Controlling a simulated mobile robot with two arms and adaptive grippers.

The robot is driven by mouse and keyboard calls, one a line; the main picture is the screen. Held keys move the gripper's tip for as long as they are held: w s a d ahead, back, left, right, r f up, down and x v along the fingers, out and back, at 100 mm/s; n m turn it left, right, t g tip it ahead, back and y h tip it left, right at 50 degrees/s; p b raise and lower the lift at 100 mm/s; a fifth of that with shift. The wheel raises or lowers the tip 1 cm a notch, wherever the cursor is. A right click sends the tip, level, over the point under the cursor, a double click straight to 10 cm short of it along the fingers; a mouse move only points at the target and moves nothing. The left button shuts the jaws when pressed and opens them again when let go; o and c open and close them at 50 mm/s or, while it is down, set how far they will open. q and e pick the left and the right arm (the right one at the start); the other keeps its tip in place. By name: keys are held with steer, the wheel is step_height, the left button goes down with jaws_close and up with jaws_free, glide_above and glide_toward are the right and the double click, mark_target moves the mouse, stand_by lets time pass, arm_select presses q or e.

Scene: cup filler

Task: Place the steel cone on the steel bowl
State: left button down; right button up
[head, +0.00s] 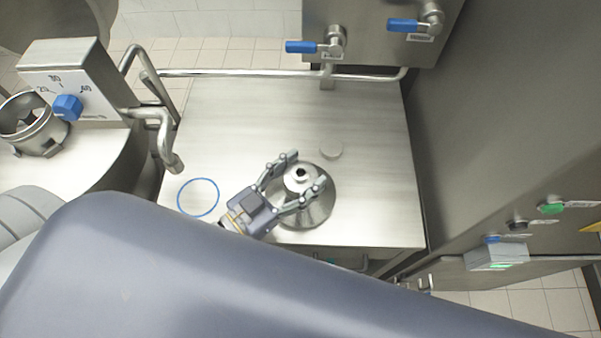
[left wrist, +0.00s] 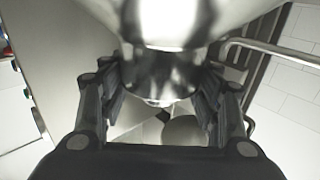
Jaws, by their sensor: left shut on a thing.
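The steel cone (head: 320,207) is at the right front of the steel table, with its narrow neck up and its wide rim below. My left gripper (head: 306,171) is shut on the cone, one finger on each side of its neck. In the left wrist view the shiny cone (left wrist: 165,75) fills the upper middle between the fingers (left wrist: 162,108). I cannot tell whether its rim touches the table. An open steel bowl-like fitting with clamps (head: 40,138) sits on the machine at the far left, apart from the cone; it may be the steel bowl. My right gripper is not in view.
A rail (head: 250,72) runs behind. A tall steel cabinet (head: 490,130) stands right.

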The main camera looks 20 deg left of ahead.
arm_select(q)
steer(key=shift+f, duration=0.1)
steer(key=shift+f, duration=0.1)
steer(key=c, duration=0.8)
jaws_free()
steer(key=shift+f, duration=0.15)
steer(key=shift+o, duration=1.4)
